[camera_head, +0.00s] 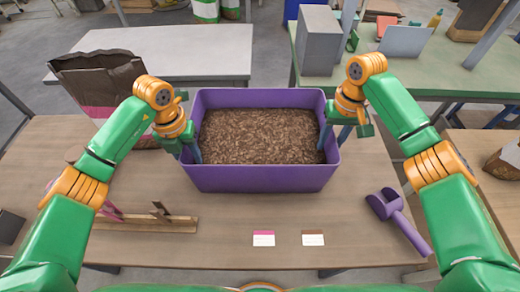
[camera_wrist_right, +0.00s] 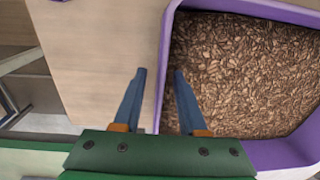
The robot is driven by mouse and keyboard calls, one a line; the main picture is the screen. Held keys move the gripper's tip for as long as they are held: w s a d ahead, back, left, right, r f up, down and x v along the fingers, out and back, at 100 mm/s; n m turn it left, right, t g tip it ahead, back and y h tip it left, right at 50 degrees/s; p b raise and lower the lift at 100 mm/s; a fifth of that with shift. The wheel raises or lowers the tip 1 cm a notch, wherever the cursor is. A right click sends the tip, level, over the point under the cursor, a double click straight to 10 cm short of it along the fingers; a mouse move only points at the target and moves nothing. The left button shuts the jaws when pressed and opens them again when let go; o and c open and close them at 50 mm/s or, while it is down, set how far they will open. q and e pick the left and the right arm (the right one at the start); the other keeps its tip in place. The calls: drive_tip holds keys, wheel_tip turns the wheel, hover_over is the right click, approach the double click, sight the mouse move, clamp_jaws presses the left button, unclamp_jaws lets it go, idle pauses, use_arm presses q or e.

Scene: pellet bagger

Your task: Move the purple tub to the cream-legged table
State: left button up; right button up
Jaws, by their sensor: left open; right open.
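The purple tub (camera_head: 262,179), filled with brown pellets (camera_head: 262,136), stands on the near wooden table (camera_head: 200,245). My left gripper (camera_head: 192,153) is open at the tub's left wall. My right gripper (camera_head: 331,136) is open at the right wall. In the right wrist view the fingers of the right gripper (camera_wrist_right: 159,78) straddle the tub's wall (camera_wrist_right: 165,60), one finger outside and one inside over the pellets. Whether the fingers touch the wall is unclear. A grey-topped table (camera_head: 190,57) stands behind on the left. I cannot tell which table has cream legs.
A green-topped table (camera_head: 440,70) at back right carries a grey box (camera_head: 318,40) and other items. A dark paper sack (camera_head: 98,78) stands left of the tub. A purple scoop (camera_head: 398,218), two labels (camera_head: 264,238) and a wooden rack (camera_head: 145,222) lie in front.

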use_arm(q)
drive_tip(key=shift+w+f, duration=0.1)
drive_tip(key=shift+f, duration=0.85)
use_arm(e)
drive_tip(key=shift+w+f, duration=0.1)
drive_tip(key=shift+f, duration=0.85)
use_arm(q)
clamp_jaws()
use_arm(e)
clamp_jaws()
use_arm(q)
drive_tip(key=shift+r, duration=0.1)
use_arm(e)
drive_tip(key=shift+r, duration=0.1)
